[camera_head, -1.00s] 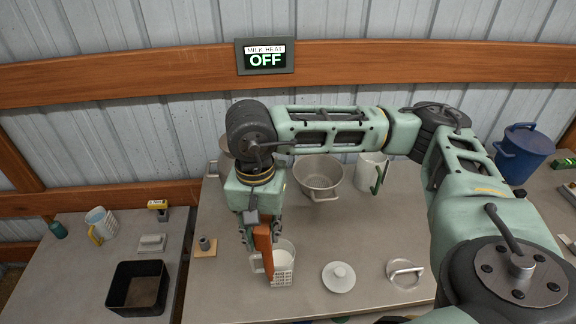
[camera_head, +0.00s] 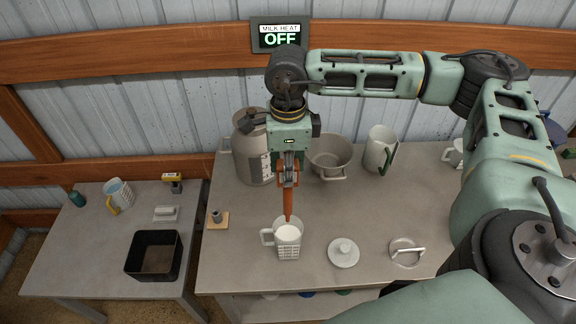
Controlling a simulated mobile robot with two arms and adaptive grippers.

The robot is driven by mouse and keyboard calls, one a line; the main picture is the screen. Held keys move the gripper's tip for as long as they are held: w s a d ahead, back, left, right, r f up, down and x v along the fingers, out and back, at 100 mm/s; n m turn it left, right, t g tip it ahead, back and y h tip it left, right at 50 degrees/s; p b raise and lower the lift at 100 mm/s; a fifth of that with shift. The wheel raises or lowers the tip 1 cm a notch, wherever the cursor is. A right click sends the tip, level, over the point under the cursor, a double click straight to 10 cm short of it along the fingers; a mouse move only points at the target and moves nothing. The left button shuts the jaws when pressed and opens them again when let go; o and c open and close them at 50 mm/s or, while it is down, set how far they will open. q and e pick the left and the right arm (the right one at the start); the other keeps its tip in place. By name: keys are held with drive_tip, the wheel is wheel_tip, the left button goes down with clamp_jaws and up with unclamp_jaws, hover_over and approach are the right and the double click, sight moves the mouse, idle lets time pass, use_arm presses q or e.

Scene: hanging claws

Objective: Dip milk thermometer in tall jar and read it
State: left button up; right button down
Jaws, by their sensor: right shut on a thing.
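My right gripper (camera_head: 287,178) is shut on an orange-brown stick-like thing (camera_head: 287,200), which looks like the thermometer. It hangs upright, narrowing downward, and no reading can be made out on it. Its lower tip shows over the rim of a white jug (camera_head: 289,249) with a side handle, a grid-patterned front and white contents. I cannot tell whether the tip is inside or just above it. Which vessel is the tall jar is unclear; a taller white jug with a green handle (camera_head: 378,148) stands further back. My left gripper is not in view.
A large grey can (camera_head: 250,150) and a grey pot (camera_head: 331,160) stand behind. Two lids (camera_head: 343,253) lie right of the jug. A black open box (camera_head: 153,256) is on the left table. A wall sign (camera_head: 281,36) reads "MILK HEAT OFF".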

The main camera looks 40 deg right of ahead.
sight(288, 196)
drive_tip(key=shift+f+b, duration=0.6)
drive_tip(key=shift+f, duration=0.9)
wheel_tip(288, 196, down, 7)
drive_tip(key=b, duration=0.7)
drive_tip(key=shift+f, duration=0.1)
idle(1.6)
drive_tip(key=shift+r+p, duration=2.95)
drive_tip(key=shift+r, duration=2.35)
